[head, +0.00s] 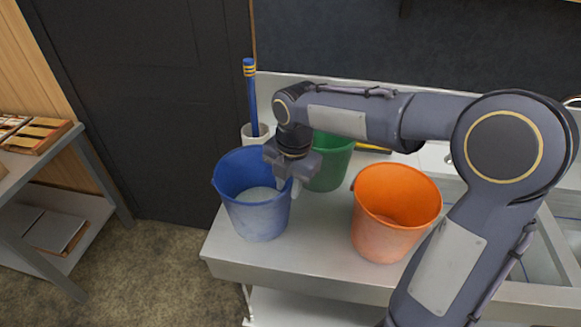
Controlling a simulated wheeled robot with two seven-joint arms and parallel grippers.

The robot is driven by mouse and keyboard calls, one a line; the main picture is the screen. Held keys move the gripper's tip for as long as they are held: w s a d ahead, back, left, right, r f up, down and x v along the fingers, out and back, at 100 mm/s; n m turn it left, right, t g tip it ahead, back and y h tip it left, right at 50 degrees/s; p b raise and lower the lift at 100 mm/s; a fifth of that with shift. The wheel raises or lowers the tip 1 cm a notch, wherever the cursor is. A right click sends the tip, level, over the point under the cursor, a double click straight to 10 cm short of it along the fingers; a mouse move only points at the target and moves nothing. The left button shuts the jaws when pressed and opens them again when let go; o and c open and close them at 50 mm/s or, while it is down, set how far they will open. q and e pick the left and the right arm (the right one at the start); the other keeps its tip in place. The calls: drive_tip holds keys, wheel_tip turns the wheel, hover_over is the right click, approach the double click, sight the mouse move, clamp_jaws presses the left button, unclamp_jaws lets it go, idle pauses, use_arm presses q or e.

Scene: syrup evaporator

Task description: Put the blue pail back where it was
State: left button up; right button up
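The blue pail (257,219) stands upright on the metal counter (310,255), close to its left end, with something pale inside at the bottom. My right gripper (287,182) points down at the pail's right rim, one finger over the inside and the other by the outer side. Whether the fingers press on the rim I cannot tell. My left gripper is not in view.
An orange pail (394,225) stands right of the blue one, and a green pail (331,161) behind, partly hidden by my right arm. A white container (250,139) with a blue-handled tool (251,95) stands at the back left. A shelf (88,205) is at far left.

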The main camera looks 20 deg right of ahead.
wheel_tip(320, 180, up, 6)
drive_tip(key=s+d+m+t+y, duration=0.2)
drive_tip(key=s+d+m, duration=0.1)
drive_tip(key=s+m, duration=0.8)
drive_tip(key=s+a+f+m+t, duration=0.1)
drive_tip(key=s+f+m, duration=0.2)
drive_tip(key=m, duration=0.4)
drive_tip(key=s+a+f+m+t+y, duration=0.1)
drive_tip(key=s+f+m, duration=0.2)
drive_tip(key=s+m, duration=0.3)
drive_tip(key=shift+s+a+m+t, duration=0.2)
drive_tip(key=shift+m+t, duration=0.1)
drive_tip(key=shift+m, duration=0.9)
